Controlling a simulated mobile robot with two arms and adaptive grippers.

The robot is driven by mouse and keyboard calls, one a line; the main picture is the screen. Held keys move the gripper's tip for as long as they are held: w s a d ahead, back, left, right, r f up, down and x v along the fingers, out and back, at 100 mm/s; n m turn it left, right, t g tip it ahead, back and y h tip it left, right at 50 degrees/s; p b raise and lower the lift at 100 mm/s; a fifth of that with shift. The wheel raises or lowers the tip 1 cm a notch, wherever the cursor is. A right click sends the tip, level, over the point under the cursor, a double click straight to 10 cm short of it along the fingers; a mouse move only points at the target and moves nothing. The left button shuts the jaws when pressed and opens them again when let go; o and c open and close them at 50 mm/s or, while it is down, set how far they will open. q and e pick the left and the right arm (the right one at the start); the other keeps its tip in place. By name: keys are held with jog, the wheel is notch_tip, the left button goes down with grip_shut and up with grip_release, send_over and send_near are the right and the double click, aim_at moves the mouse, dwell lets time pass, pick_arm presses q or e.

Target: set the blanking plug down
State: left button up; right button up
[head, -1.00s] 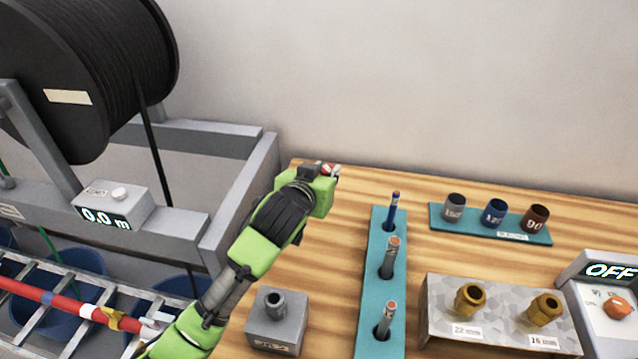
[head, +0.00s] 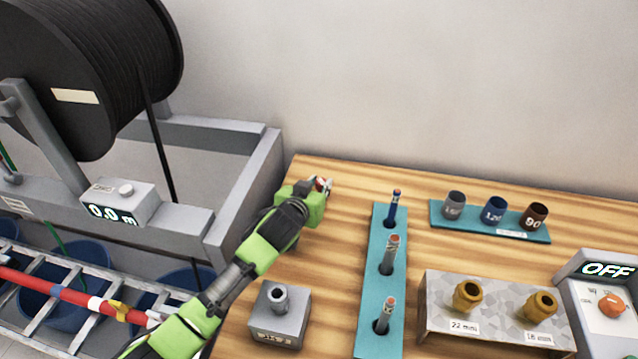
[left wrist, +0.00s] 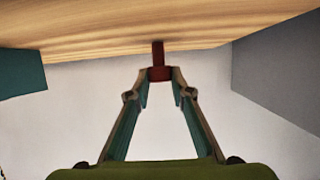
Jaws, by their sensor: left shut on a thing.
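My left gripper (head: 322,187) is over the back left corner of the wooden bench, its fingertips pointing away from me. It is shut on a small red piece, which I take to be the blanking plug (head: 325,184). In the left wrist view the dark red plug (left wrist: 158,58) sits between the fingertips (left wrist: 160,76), with a narrower part reaching toward the wood. I cannot tell whether it touches the bench. In the head view the gripper mostly hides it. My right gripper is not in view.
A teal rack (head: 372,317) with several upright tools stands right of my arm; a grey block (head: 278,327) with a socket is near the front. A teal strip (head: 437,217) with three cups lies behind. The bench (head: 345,190) is bare around the gripper.

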pick_arm(q)
jog(key=shift+f, duration=0.15)
jog(key=o, duration=0.8)
jog(key=shift+r, duration=0.3)
jog(key=shift+s+a, duration=0.1)
jog(key=shift+s, duration=0.15)
jog(key=shift+b+v, duration=0.45)
jog(key=shift+v, duration=3)
